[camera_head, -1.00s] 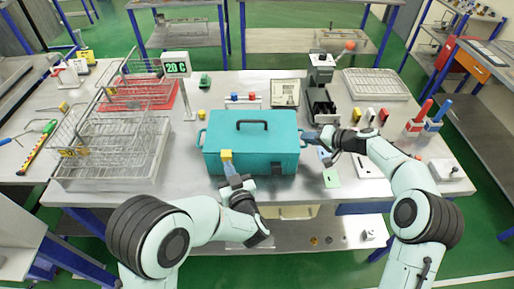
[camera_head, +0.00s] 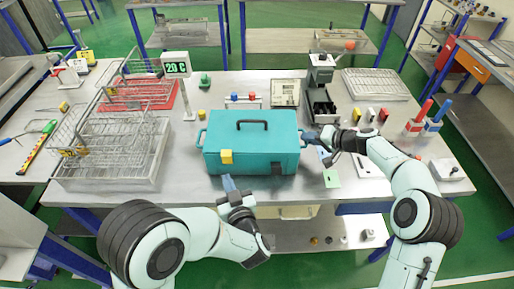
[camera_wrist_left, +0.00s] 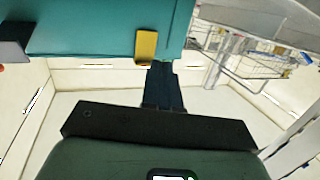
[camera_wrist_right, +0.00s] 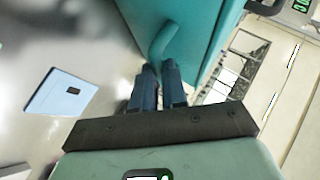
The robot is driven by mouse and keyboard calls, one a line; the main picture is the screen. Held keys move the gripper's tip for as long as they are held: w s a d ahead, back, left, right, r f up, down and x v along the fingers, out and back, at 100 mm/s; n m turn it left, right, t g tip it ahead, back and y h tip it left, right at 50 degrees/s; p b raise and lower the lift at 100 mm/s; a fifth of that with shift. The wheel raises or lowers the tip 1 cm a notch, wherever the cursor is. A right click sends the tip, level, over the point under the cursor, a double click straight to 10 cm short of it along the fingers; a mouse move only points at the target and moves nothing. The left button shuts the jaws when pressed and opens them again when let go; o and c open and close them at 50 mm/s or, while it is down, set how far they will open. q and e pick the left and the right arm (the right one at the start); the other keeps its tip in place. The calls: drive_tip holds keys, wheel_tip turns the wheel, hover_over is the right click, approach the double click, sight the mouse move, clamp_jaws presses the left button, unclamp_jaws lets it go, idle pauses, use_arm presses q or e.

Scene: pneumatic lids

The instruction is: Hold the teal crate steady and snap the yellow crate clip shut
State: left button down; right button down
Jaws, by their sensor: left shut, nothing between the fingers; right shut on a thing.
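The teal crate (camera_head: 250,150) stands on the metal table with its lid down and a black handle on top. The yellow clip (camera_head: 226,157) lies flat against its front face, left of centre; it also shows in the left wrist view (camera_wrist_left: 146,46). A dark clip (camera_head: 277,168) is on the front right. My left gripper (camera_head: 229,184) is shut and empty, just in front of and below the yellow clip, apart from it. My right gripper (camera_head: 314,137) is shut on the crate's right side handle, which shows in the right wrist view (camera_wrist_right: 162,40).
Wire baskets (camera_head: 110,150) stand to the left, and a display reading 20 C (camera_head: 176,67) stands behind them. A black-and-grey device (camera_head: 320,85) is behind the crate. A green card (camera_head: 331,178) lies right of the crate. The table's front edge is close below the crate.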

use_arm(q)
drive_tip(key=v, duration=1.2)
drive_tip(key=shift+f, duration=0.1)
use_arm(e)
drive_tip(key=c, duration=1.1)
unclamp_jaws()
